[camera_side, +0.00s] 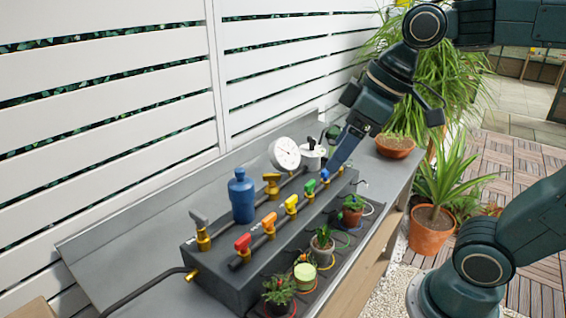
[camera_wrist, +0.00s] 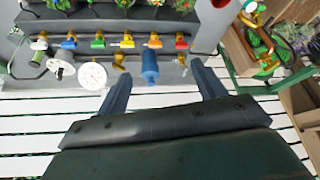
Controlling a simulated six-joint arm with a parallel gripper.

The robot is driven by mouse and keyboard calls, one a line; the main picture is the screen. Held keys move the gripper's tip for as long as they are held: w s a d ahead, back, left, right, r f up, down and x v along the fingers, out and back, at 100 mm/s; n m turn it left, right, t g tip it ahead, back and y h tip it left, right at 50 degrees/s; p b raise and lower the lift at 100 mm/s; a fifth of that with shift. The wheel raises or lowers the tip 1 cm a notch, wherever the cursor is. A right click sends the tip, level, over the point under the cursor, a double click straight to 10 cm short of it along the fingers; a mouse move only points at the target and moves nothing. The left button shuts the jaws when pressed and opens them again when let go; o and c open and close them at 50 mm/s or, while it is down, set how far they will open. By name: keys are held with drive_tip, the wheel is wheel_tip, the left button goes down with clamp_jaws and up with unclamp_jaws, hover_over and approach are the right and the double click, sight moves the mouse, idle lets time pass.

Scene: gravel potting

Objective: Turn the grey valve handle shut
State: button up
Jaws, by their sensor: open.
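The grey valve handle (camera_side: 199,219) sits on a brass body at the left end of the dark manifold block (camera_side: 223,279) in the side view. In the wrist view its brass body (camera_wrist: 182,60) shows right of the blue bottle-shaped part (camera_wrist: 150,66); the handle is hard to make out there. My gripper (camera_side: 335,164) is at the far right end of the block, above the blue handle (camera_side: 325,175) in the picture, well apart from the grey handle. In the wrist view its two fingers (camera_wrist: 160,72) are spread, with nothing held between them.
Red (camera_side: 243,243), orange (camera_side: 269,220), yellow (camera_side: 291,203) and green (camera_side: 310,186) handles line the block. A white gauge (camera_side: 285,153) and the blue bottle (camera_side: 242,195) stand behind. Small potted plants (camera_side: 280,290) stand in front. A slatted white wall (camera_side: 110,110) rises behind the bench.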

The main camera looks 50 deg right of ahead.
drive_tip(key=w+a+r+n+g+y, duration=0.1)
drive_tip(key=w+a+n, duration=0.2)
drive_tip(key=w, duration=0.3)
drive_tip(key=w+a+r+n+g+y, duration=0.1)
drive_tip(key=w+a+r+n, duration=0.15)
drive_tip(key=w, duration=0.35)
drive_tip(key=n+g, duration=0.3)
drive_tip(key=n, duration=0.6)
approach(198, 214)
drive_tip(key=d+v, duration=0.1)
drive_tip(key=v, duration=0.4)
drive_tip(key=shift+s+d+f+y, duration=0.1)
drive_tip(key=shift+d+y, duration=0.05)
drive_tip(key=shift+y, duration=0.25)
drive_tip(key=shift+f, duration=0.15)
drive_tip(key=shift+x, duration=6.75)
drive_tip(key=shift+c, duration=0.4)
drive_tip(key=c, duration=0.9)
